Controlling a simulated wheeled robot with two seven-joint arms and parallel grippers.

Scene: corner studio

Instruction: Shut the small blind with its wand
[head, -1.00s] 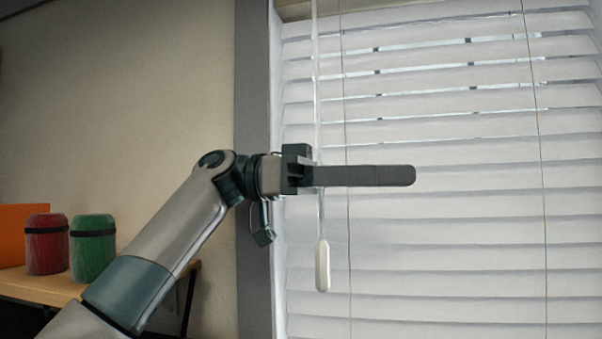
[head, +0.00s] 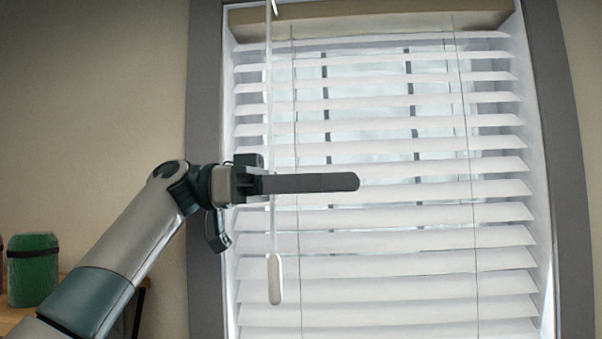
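The small blind (head: 390,210) hangs in the window frame, its white slats tilted with gaps between them. Window bars and light show through the upper gaps; the lower slats look closer together. The blind's wand (head: 275,278) is a thin clear rod with a white handle, hanging near the blind's left side. My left gripper (head: 345,182) comes in from the left and points right across the wand above its handle. Its fingers overlap edge-on and pass in front of the wand's line, so I cannot tell whether they grip it. My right gripper is out of view.
A green canister (head: 33,270) stands on a wooden table (head: 8,318) at the lower left. The grey window frame (head: 205,120) edges the blind on the left. Two thin cords run down the slats. The space right of my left gripper looks clear.

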